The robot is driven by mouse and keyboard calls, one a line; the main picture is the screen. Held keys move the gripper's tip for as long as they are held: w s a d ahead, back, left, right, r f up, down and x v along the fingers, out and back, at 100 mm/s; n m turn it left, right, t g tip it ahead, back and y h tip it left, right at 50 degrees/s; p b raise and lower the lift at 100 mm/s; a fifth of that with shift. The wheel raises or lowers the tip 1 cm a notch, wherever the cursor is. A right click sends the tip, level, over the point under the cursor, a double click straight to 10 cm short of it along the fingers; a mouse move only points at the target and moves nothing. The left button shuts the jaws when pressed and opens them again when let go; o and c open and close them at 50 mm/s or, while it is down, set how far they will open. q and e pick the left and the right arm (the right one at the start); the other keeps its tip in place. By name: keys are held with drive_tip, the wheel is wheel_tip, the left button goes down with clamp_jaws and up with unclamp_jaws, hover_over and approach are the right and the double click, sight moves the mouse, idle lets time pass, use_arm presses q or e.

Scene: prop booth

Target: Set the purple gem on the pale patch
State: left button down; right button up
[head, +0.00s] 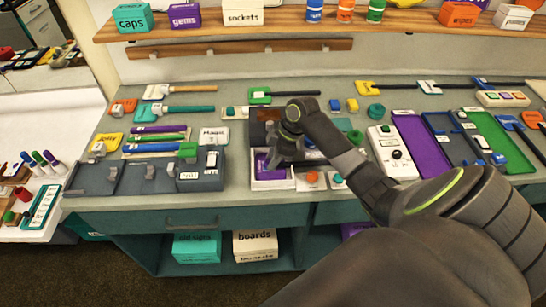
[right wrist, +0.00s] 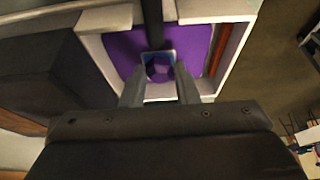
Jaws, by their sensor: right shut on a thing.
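My right gripper (right wrist: 160,78) points down at a white-walled box (right wrist: 240,62) with a purple lining (right wrist: 125,48). Its fingers are shut on the purple gem (right wrist: 160,68), which shows between the fingertips, with a bluish edge around it. I cannot tell whether the gem touches the lining. In the head view, my right gripper (head: 282,155) covers part of the box (head: 273,184), and the gem is hidden. I cannot make out the pale patch for certain in either view. My left gripper is not in view.
Buttons (head: 313,179) stand close to the right of the box. A grey slotted block (head: 150,178) stands to its left. Tools and a purple tray (head: 421,146) crowd the bench. A shelf (head: 400,20) with labelled boxes runs above. The bench's front edge is just before the box.

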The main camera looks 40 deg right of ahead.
drive_tip(key=shift+f, duration=0.1)
idle(0.5)
drive_tip(key=o, duration=1.2)
drive_tip(key=shift+c, duration=0.2)
drive_tip(key=shift+p, duration=0.35)
wheel_tip(320, 180, up, 8)
drive_tip(key=p, duration=0.7)
drive_tip(key=shift+p, duration=0.35)
